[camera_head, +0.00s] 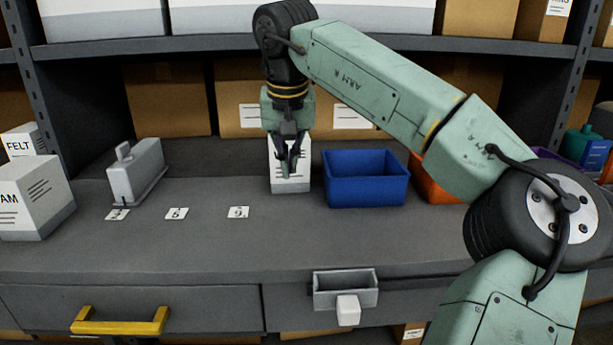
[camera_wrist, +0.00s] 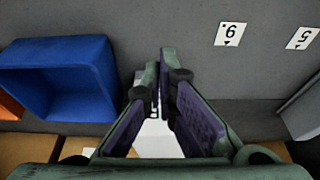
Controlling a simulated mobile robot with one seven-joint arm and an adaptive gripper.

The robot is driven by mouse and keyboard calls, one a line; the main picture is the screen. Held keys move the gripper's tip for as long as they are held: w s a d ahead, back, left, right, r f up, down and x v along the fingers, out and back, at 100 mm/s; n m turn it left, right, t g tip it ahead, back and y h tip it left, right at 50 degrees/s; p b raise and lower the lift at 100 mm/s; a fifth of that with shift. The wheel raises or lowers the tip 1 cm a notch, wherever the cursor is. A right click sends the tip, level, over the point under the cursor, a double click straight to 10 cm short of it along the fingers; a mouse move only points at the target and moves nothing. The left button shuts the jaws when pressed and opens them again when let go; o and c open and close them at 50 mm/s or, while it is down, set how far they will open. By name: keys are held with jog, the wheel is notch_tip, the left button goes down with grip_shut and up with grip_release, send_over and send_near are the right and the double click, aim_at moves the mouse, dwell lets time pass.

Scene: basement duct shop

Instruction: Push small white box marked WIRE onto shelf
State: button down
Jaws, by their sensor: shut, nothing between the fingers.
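A small white box (camera_head: 299,178) with printed lines stands upright at the back of the grey bench, in front of the shelf's cardboard boxes. My gripper covers part of its front, so I cannot read its name. My gripper (camera_head: 290,168) points down, shut and empty, right at the box's near side; I cannot tell whether it touches. In the wrist view, my gripper (camera_wrist: 165,60) has its fingers together, and a white patch of the box (camera_wrist: 155,142) shows below and between them. The shelf (camera_head: 215,48) runs across above the bench.
A blue bin (camera_head: 365,180) stands close to the right of the box, with an orange bin (camera_head: 432,185) beyond. Number cards (camera_head: 238,212) lie on the clear bench at left, near a grey metal block (camera_head: 136,175). White boxes stand at far left.

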aim_at(290, 197)
jog(key=x, duration=0.8)
jog(key=shift+f+p, duration=0.15)
jog(key=shift+p, duration=0.2)
jog(key=w, duration=0.1)
jog(key=w+p, duration=0.1)
jog(key=w, duration=0.1)
jog(key=shift+w+a+f, duration=0.1)
jog(key=shift+w+f, duration=0.05)
jog(key=shift+f, duration=0.15)
jog(key=shift+w+f+p, duration=0.15)
jog(key=shift+w+p, duration=0.15)
jog(key=shift+w, duration=0.2)
